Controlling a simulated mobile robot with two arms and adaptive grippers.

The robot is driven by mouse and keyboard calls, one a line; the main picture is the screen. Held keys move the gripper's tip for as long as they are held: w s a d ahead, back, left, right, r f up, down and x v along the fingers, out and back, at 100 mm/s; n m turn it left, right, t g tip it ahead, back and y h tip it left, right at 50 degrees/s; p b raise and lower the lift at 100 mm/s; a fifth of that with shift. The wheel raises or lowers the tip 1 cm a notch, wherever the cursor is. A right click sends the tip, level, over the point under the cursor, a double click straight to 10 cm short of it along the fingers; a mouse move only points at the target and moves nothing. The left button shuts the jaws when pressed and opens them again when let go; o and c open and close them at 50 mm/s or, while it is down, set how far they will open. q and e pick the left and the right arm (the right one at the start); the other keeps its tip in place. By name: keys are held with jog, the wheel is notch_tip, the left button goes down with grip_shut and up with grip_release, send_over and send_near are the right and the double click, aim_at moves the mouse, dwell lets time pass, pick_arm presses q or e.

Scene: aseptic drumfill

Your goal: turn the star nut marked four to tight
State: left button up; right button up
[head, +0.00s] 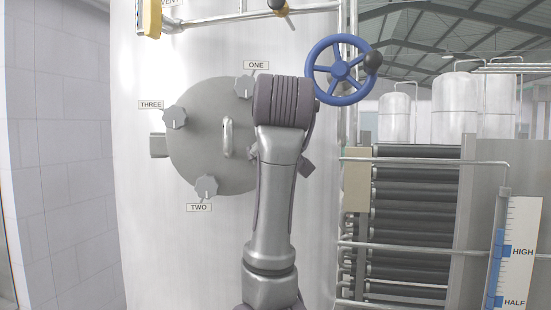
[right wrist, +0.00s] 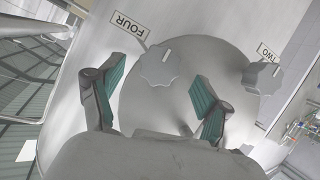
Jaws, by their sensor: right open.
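The star nut marked four (right wrist: 160,68) is a grey lobed knob with a white line near its rim, beside the FOUR label (right wrist: 130,25) in the right wrist view. My right gripper (right wrist: 159,70) is open, its two green-padded fingers on either side of this nut. I see gaps between the pads and the nut; how deep the fingers reach around it I cannot tell. In the head view my right arm covers the nut four area, and the fingers are not clear there. My left gripper is not in view.
The round hatch (head: 205,130) carries a handle (head: 228,137) and star nuts one (head: 244,86), two (head: 206,187) and three (head: 175,117). A blue handwheel (head: 322,88) stands upper right of my arm. Pipes and a level gauge (head: 513,255) are farther right.

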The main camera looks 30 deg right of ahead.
jog(key=v, duration=0.7)
jog(key=shift+f, duration=0.1)
